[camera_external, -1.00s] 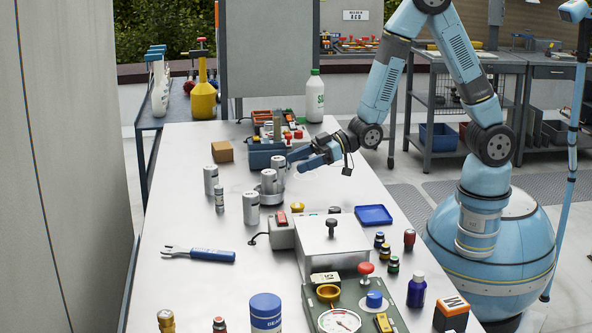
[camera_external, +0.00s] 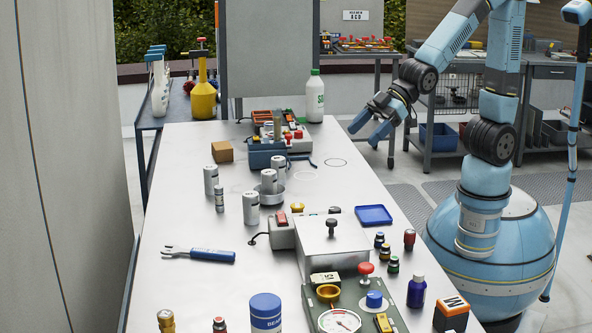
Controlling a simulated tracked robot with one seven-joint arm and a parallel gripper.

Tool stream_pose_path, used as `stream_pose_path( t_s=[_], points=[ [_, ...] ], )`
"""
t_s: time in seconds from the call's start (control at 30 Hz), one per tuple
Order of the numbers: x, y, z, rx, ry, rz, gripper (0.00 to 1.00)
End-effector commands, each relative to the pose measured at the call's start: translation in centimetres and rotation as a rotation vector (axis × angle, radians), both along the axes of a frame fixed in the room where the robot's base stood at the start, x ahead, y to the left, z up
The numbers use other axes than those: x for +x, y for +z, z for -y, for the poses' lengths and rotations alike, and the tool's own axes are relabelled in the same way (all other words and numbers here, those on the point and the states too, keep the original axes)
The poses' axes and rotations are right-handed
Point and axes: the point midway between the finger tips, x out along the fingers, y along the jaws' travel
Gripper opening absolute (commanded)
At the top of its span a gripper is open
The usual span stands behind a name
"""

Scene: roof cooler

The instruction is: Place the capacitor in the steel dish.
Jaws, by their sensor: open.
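The steel dish (camera_external: 282,197) is a shallow round metal dish on the left-middle of the white bench. A silver capacitor-like can (camera_external: 269,182) stands upright in it. A second silver can (camera_external: 278,166) stands just behind; I cannot tell whether it is in the dish or beyond its rim. More silver cans stand upright left of the dish: one at the back (camera_external: 210,181), one in front (camera_external: 251,210) and a thinner one (camera_external: 219,200). Which is the task's capacitor is not clear. My gripper (camera_external: 363,133) is open and empty, raised to the right, well clear of the dish.
A blue box with red knobs (camera_external: 267,158) and a brown block (camera_external: 222,151) stand behind the dish. A grey metal box (camera_external: 331,245) is in front, with a blue tray (camera_external: 374,215) to its right.

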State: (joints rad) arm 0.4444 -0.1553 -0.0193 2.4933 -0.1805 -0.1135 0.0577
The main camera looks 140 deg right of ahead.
Motion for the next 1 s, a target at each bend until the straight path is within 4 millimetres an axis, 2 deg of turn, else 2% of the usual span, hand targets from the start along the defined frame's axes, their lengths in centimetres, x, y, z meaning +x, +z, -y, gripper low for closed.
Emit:
stream_pose_path(
  t_s=[0.03,0.27,0.4,0.6,0.8,1.0],
  points=[
    [-0.6,1.2,-1.9,0.007,0.022,-0.016,0.76],
    [-4.9,4.3,-9.2,0.058,0.111,-0.132,0.76],
    [-8.5,5.8,-13.3,0.089,0.175,-0.207,0.76],
    [-14.5,7.3,-18.1,0.130,0.271,-0.310,0.76],
    [-18.6,7.8,-20.5,0.152,0.336,-0.383,0.76],
    [-19.7,7.9,-20.9,0.157,0.352,-0.402,0.76]
  ],
)
